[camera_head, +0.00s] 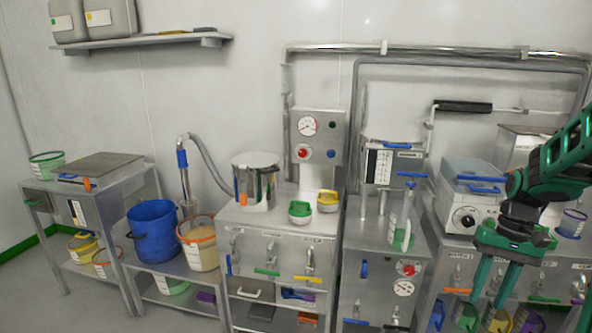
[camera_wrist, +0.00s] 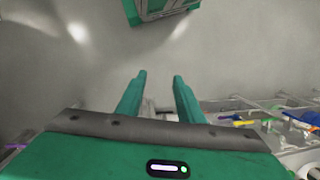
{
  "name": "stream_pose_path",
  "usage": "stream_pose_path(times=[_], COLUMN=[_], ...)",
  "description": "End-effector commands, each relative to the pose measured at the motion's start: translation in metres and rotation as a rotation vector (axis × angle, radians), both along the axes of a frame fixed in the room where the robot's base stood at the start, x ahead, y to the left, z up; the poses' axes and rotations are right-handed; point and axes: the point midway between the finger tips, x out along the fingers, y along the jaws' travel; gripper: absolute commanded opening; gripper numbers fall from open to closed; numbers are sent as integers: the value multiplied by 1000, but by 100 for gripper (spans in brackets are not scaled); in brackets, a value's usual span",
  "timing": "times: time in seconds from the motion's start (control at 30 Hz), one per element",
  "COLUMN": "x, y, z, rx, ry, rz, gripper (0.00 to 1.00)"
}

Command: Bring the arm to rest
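My gripper (camera_head: 497,285) is at the right of the head view, with its green fingers hanging downward in front of the right-hand bench. The two fingers stand apart with nothing between them. The wrist view shows the same open gripper (camera_wrist: 159,85), with bare floor or wall and part of a green body beyond it. My green and black arm comes in from the right edge of the head view.
Behind my gripper stands a bench with a grey instrument (camera_head: 468,205). To the left are a steel cabinet with a round vessel (camera_head: 255,180), a blue bucket (camera_head: 153,231), a tub of beige powder (camera_head: 199,247) and a side table (camera_head: 105,185). Floor shows at lower left.

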Motion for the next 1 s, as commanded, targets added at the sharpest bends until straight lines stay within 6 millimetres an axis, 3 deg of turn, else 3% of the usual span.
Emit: stream_pose_path(times=[0.1,0.3,0.6,0.8,1.0], x=[-26,-74,-147,-178,-187], y=[13,31,54,62,64], z=[22,46,59,56,54], rx=[-49,-113,-169,-181,-182], ry=[-18,-45,-100,-124,-130], rz=[-15,-51,-105,-127,-134], gripper=[34,34,34,34,34])
